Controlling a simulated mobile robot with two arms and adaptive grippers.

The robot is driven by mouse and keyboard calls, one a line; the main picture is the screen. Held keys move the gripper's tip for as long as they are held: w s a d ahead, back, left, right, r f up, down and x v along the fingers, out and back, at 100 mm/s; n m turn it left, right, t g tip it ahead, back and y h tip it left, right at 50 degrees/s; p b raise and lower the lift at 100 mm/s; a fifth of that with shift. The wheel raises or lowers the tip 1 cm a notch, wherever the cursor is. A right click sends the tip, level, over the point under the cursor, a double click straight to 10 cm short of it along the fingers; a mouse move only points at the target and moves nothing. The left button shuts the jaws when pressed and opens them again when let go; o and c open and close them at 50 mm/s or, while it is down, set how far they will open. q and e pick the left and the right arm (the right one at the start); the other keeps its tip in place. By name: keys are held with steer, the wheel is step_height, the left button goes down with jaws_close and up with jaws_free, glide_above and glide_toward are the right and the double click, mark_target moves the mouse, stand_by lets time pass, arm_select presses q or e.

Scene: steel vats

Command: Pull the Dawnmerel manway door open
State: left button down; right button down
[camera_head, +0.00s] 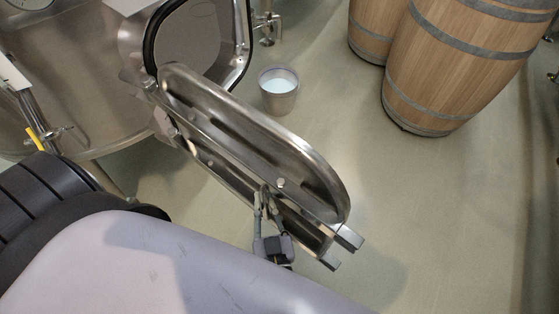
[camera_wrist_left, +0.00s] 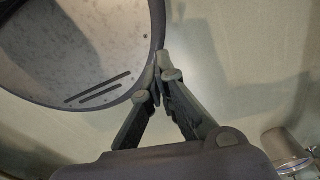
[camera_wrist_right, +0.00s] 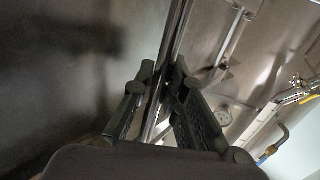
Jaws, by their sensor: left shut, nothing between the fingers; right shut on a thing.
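The steel manway door (camera_head: 245,135) stands swung out, well away from the vat's black-rimmed oval opening (camera_head: 200,35). It is joined by hinge parts at the upper left. My right gripper (camera_head: 266,196) is at the door's outer half, shut on a metal bar of the door. In the right wrist view the fingers close around this thin bar (camera_wrist_right: 172,60). My left gripper (camera_wrist_left: 158,75) is shut and empty in the left wrist view, above the floor. It is not visible in the head view. No door name is legible.
A bucket with pale liquid (camera_head: 279,88) stands on the floor beyond the door. Wooden barrels (camera_head: 450,65) stand at the upper right. The steel vat (camera_head: 75,60) fills the upper left. Open floor (camera_head: 440,220) lies to the right of the door.

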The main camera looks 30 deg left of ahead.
steer(key=shift+s+a, duration=0.15)
steer(key=shift+s, duration=0.2)
arm_select(q)
steer(key=shift+s+a, duration=0.65)
steer(key=shift+s, duration=0.1)
arm_select(e)
steer(key=shift+w, duration=0.1)
steer(key=c, duration=1.6)
jaws_free()
arm_select(q)
steer(key=shift+w, duration=0.15)
steer(key=shift+d, duration=0.1)
arm_select(e)
steer(key=v, duration=1.2)
